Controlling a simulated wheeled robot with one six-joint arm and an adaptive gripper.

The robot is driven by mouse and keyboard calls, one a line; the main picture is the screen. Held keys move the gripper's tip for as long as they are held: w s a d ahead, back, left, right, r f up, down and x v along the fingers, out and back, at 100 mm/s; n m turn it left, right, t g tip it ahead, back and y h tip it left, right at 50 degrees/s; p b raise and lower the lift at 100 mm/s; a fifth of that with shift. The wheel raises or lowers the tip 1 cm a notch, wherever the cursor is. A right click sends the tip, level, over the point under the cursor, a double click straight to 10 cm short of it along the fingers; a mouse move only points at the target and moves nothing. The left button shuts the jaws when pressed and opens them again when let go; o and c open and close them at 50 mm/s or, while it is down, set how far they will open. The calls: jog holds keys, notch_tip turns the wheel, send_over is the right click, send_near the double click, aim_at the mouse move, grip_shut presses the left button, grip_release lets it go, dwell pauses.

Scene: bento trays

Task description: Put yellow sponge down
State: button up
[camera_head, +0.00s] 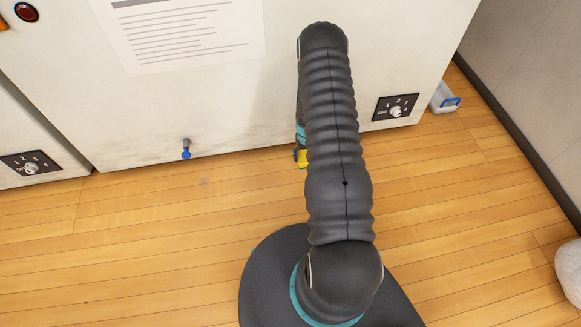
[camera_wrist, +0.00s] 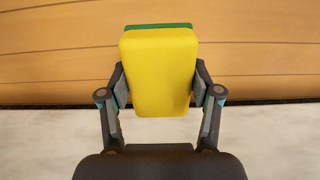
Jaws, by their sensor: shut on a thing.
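The yellow sponge (camera_wrist: 158,75) with a green layer along its far edge is held in my gripper in the wrist view. The two fingers of my gripper (camera_wrist: 160,88) press on its left and right sides. In the head view only a small yellow and green bit of the sponge (camera_head: 301,159) shows beside my arm, near the foot of the white cabinet. My arm hides most of the gripper there. Wooden floor lies behind the sponge in the wrist view; the gap between them is hard to tell.
A white cabinet (camera_head: 230,110) with a paper sheet (camera_head: 185,30), dial panel (camera_head: 396,107) and small blue-tipped tap (camera_head: 186,149) stands ahead. A clear container with a blue handle (camera_head: 445,98) sits by the right wall. A whitish object (camera_head: 570,270) is at far right.

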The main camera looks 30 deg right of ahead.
send_over(291, 171)
notch_tip(291, 171, down, 3)
jog(key=shift+f, duration=2.15)
jog(key=shift+f, duration=0.2)
jog(key=o, duration=1)
jog(key=shift+r, duration=0.15)
